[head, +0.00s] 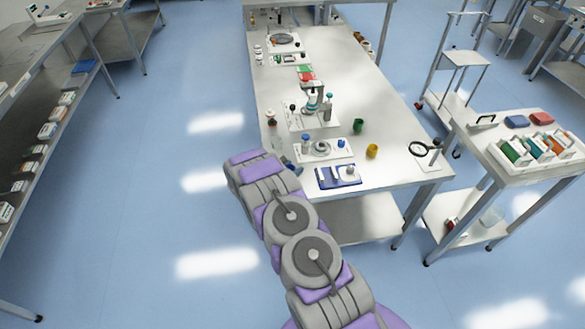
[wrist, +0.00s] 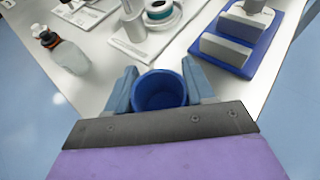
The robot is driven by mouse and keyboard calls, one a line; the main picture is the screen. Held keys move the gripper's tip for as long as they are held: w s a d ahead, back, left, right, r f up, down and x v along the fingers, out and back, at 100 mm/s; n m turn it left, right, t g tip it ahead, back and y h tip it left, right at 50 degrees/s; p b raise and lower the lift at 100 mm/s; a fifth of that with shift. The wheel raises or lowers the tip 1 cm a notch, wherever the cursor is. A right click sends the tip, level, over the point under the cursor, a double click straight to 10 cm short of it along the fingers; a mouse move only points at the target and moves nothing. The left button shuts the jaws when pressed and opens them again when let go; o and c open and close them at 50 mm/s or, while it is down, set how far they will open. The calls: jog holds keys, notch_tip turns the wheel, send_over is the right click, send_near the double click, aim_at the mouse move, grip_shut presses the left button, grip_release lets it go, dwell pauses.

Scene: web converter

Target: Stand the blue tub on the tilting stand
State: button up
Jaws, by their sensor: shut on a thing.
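The blue tub (wrist: 160,96) is between the two blue-grey fingers of my gripper (wrist: 158,68), which is shut on it. Its open mouth faces the wrist camera. In the head view my gripper (head: 293,169) is at the near left edge of the long table, and my arm hides most of it and the tub. Just ahead on the table is a blue base with grey blocks (head: 338,178); it also shows at the upper right in the wrist view (wrist: 232,46). I cannot tell for sure which piece is the tilting stand.
A white plate with a round fitting (head: 321,148) lies behind the blue base. A capped bottle (wrist: 66,54) stands at the table's left edge. A yellow cup (head: 372,151) and a green cup (head: 358,126) stand to the right. The table (head: 400,118) has bare room there.

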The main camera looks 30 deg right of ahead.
jog(key=o, duration=1.2)
jog(key=shift+d, duration=0.1)
jog(key=shift+o, duration=0.2)
jog(key=shift+o, duration=0.9)
jog(key=shift+r+p, duration=0.75)
jog(key=shift+r, duration=2.75)
